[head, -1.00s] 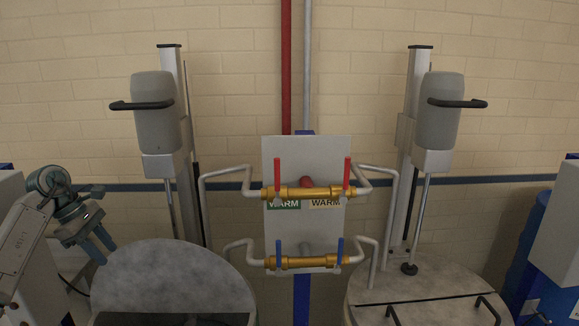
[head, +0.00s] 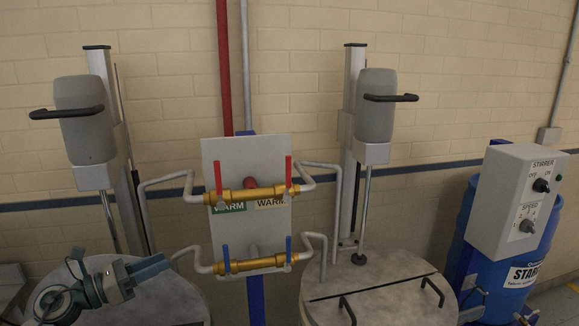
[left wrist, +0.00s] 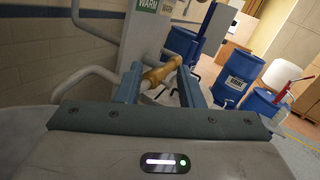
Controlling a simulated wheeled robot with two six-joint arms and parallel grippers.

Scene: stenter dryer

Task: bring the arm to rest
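My left gripper (head: 150,267) is at the lower left in the head view, in front of the left round lid, pointing right toward the valve panel. In the left wrist view its two blue fingers (left wrist: 159,84) stand apart, with nothing between them that I can see held. Beyond the fingers a brass valve body (left wrist: 162,71) shows. My right gripper is in neither view.
A grey panel (head: 220,160) carries brass valves with red levers (head: 219,178) above and blue levers (head: 226,259) below. Pipes stick out on both sides. Lidded vats (head: 390,285) stand left and right. A stirrer control box (head: 515,195) and blue drum (head: 475,235) are at the right.

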